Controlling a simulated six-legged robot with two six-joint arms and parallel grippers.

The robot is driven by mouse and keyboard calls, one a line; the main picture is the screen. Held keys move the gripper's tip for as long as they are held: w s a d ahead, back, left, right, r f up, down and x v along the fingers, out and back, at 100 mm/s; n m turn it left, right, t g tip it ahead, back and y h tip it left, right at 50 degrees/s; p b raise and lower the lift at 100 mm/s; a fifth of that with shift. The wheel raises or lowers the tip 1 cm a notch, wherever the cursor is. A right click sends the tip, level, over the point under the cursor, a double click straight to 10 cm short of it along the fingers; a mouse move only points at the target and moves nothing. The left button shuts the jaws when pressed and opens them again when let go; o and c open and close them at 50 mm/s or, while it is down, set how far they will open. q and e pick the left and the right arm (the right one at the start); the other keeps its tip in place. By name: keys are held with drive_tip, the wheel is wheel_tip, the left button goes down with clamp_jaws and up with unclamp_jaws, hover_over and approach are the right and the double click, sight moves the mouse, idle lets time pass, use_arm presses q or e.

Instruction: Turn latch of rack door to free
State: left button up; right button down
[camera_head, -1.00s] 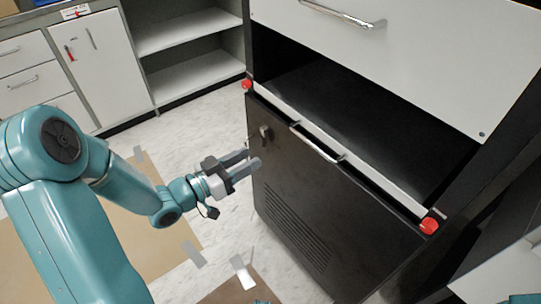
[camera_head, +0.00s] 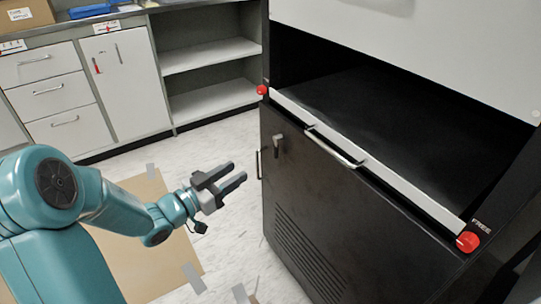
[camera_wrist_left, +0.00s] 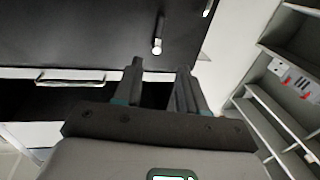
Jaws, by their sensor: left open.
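The black rack door (camera_head: 335,215) stands closed-looking below an open dark bay. A small grey latch handle (camera_head: 279,144), hanging downward, sits near its upper left corner. My left gripper (camera_head: 240,171) is open and empty, left of the door and apart from it. In the left wrist view, the latch (camera_wrist_left: 157,46) shows ahead, roughly between the two open fingertips (camera_wrist_left: 160,66). A red knob (camera_head: 468,242) sits at the door's right top corner beside the word FREE. Another red knob (camera_head: 262,90) sits at the left corner. My right gripper is not in view.
A chrome bar handle (camera_head: 335,146) crosses the door's top, and another handle (camera_head: 259,164) sticks out at its left edge. White cabinets (camera_head: 125,85) and open shelves (camera_head: 210,97) stand behind.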

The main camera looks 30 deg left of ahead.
sight(277, 147)
use_arm(q)
drive_tip(key=w+d+b, duration=0.2)
drive_tip(key=w, duration=1)
drive_tip(key=shift+w+d, duration=0.3)
drive_tip(key=shift+w, duration=0.05)
clamp_jaws()
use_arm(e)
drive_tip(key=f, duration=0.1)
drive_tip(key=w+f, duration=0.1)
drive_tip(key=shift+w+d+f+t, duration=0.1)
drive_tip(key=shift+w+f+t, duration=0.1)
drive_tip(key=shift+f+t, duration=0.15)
